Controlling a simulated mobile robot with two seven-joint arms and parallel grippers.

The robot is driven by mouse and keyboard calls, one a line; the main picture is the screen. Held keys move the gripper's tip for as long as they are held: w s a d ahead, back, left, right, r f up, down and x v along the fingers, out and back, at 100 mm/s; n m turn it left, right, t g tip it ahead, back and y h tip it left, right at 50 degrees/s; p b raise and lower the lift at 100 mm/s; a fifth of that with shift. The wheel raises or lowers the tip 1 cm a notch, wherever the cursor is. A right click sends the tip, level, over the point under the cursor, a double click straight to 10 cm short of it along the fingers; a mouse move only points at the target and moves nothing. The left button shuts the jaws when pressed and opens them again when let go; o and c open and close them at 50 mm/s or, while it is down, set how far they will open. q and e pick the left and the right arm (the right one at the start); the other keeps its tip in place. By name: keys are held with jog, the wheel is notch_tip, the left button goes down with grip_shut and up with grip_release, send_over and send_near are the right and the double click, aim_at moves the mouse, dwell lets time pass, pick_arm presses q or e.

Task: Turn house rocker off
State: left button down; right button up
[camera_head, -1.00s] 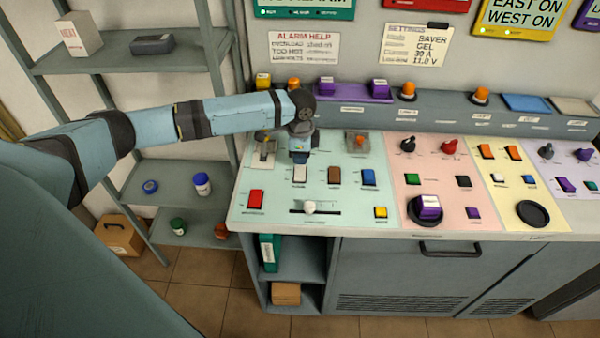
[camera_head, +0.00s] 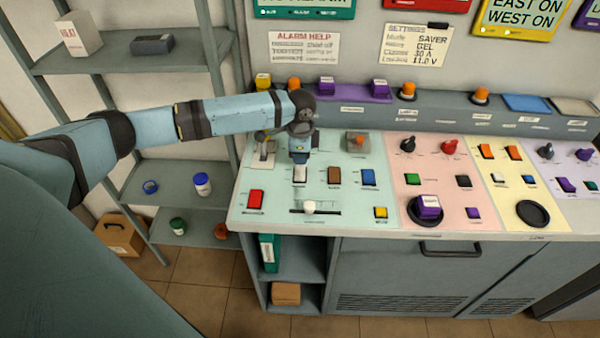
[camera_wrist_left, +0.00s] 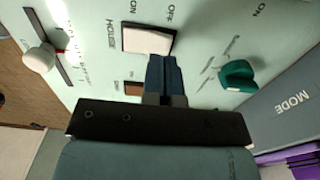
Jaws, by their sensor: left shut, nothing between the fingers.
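The white house rocker (camera_head: 300,174) sits on the pale green panel in the head view. In the left wrist view the white rocker (camera_wrist_left: 148,38) lies beside the word HOUSE, with ON near its left end and OFF near its right end. My left gripper (camera_wrist_left: 161,66) is shut and empty, pointing down at the panel. Its tips overlap the rocker's lower edge toward the OFF end; I cannot tell whether they touch. In the head view the left gripper (camera_head: 300,158) hides the area just behind the rocker. My right gripper is not in view.
A white-knobbed slider (camera_head: 310,207) lies in front. A green knob (camera_wrist_left: 238,76) is close to the fingers in the left wrist view.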

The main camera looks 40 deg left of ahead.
aim_at(300, 167)
pick_arm(q)
jog(key=shift+f, duration=1.25)
dwell(0.4)
notch_tip(300, 167, up, 4)
jog(key=p, duration=0.5)
jog(key=shift+r, duration=0.2)
notch_tip(300, 167, up, 2)
jog(key=shift+p, duration=1)
jog(key=shift+r+p, duration=0.4)
jog(key=shift+p, duration=0.1)
jog(key=shift+f, duration=0.1)
